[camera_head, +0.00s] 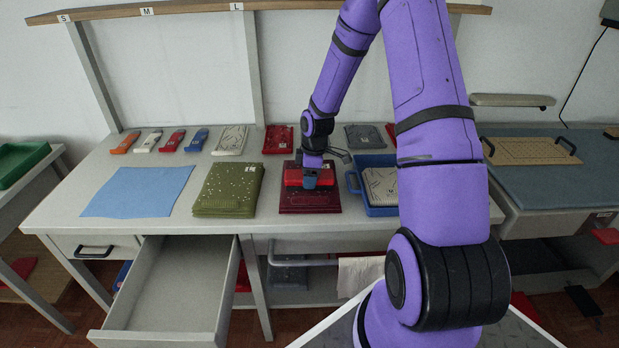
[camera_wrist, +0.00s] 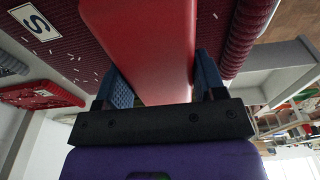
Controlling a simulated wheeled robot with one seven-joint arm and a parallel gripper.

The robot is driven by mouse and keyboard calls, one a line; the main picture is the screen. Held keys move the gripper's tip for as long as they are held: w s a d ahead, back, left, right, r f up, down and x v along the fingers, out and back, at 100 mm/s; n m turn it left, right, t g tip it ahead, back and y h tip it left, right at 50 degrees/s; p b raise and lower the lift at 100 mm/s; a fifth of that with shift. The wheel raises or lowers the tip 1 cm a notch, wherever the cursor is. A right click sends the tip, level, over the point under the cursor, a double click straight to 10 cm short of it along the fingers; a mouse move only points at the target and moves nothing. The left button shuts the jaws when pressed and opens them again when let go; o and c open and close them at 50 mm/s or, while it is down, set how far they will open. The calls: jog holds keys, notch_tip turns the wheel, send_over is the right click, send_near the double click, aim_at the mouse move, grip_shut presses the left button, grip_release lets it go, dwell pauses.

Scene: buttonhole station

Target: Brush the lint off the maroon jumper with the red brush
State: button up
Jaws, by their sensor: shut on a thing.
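The maroon jumper (camera_head: 312,204) lies folded on the table, in front of my arm. My gripper (camera_head: 309,181) points down over it and is shut on the red brush (camera_head: 292,176). In the wrist view the red brush (camera_wrist: 150,45) lies between the two blue fingers of my gripper (camera_wrist: 163,82). The maroon jumper (camera_wrist: 72,52) shows there beside it, with white lint specks and a white "S" label. I cannot tell whether the brush's underside touches the cloth. Part of the jumper is hidden by the brush and gripper.
An olive folded jumper (camera_head: 228,190) with pale specks and a blue cloth (camera_head: 137,192) lie to the left. A blue tray (camera_head: 355,190) holding a light folded garment stands close on the right. Several brushes and folded garments line the back. An open drawer (camera_head: 215,325) juts out below.

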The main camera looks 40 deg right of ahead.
jog(key=shift+w+d, duration=1.35)
jog(key=shift+w, duration=0.6)
jog(key=shift+w+d, duration=1.4)
jog(key=shift+w, duration=0.5)
jog(key=shift+w+d, duration=1.35)
jog(key=shift+w, duration=0.6)
jog(key=shift+r, duration=0.15)
notch_tip(320, 180, up, 6)
jog(key=shift+f, duration=0.1)
jog(key=a+m, duration=0.1)
jog(key=a, duration=0.2)
jog(key=a+m, duration=0.2)
jog(key=a, duration=0.2)
jog(key=a+f+m, duration=0.1)
jog(key=a, duration=0.3)
jog(key=shift+a+m+h, duration=0.2)
jog(key=shift+m+h, duration=0.2)
jog(key=a+m, duration=0.1)
jog(key=a, duration=0.2)
jog(key=s+a+m, duration=0.1)
jog(key=a+m, duration=0.1)
jog(key=a, duration=0.1)
jog(key=s+a+m, duration=0.1)
jog(key=a+m, duration=0.1)
jog(key=a, duration=0.2)
jog(key=shift+s+a+f+t, duration=0.1)
jog(key=shift+f+t, duration=0.2)
jog(key=shift+s+a+m, duration=0.2)
jog(key=shift+a+m, duration=0.4)
